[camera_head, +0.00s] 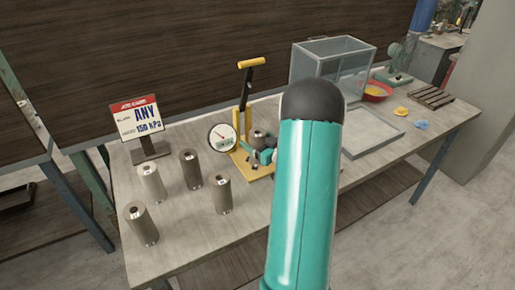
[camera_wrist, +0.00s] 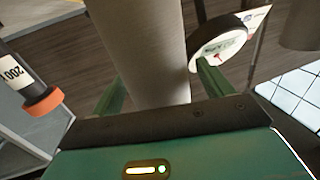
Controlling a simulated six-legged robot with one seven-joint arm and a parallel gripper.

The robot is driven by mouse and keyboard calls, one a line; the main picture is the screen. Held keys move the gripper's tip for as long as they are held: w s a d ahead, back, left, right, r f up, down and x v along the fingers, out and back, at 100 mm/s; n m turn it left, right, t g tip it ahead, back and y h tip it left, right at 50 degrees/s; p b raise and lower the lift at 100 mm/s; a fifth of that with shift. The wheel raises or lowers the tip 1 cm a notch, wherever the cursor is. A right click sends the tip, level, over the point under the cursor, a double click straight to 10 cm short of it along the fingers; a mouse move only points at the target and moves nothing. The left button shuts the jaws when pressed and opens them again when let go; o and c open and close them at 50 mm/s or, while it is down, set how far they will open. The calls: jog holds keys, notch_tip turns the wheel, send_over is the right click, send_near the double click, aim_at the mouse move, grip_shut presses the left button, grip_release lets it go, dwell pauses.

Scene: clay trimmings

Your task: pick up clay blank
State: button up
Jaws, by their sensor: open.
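A grey cylindrical clay blank (camera_wrist: 140,50) stands between the two green fingers of my gripper (camera_wrist: 160,90) in the wrist view. The fingers are open on either side of it, and I cannot tell whether either touches it. In the head view, teal parts that look like my gripper (camera_head: 264,157) show left of my arm, beside a short grey cylinder (camera_head: 259,138) at the yellow-based press. My arm hides much of this area. Several other cylinders stand upright at the table's left, including a pale one (camera_head: 151,184), a dark one (camera_head: 191,168) and a brownish one (camera_head: 221,193).
The press with a yellow handle (camera_head: 251,63) and a round gauge (camera_head: 222,138) stands mid-table. A sign (camera_head: 136,117) reads "ANY 150 kPa". A clear box (camera_head: 332,68), a grey tray (camera_head: 371,132), a red bowl (camera_head: 377,91) and a slatted rack (camera_head: 431,96) are to the right.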

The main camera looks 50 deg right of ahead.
jog(key=shift+w, duration=0.6)
jog(key=shift+d, duration=0.1)
jog(key=c, duration=1.6)
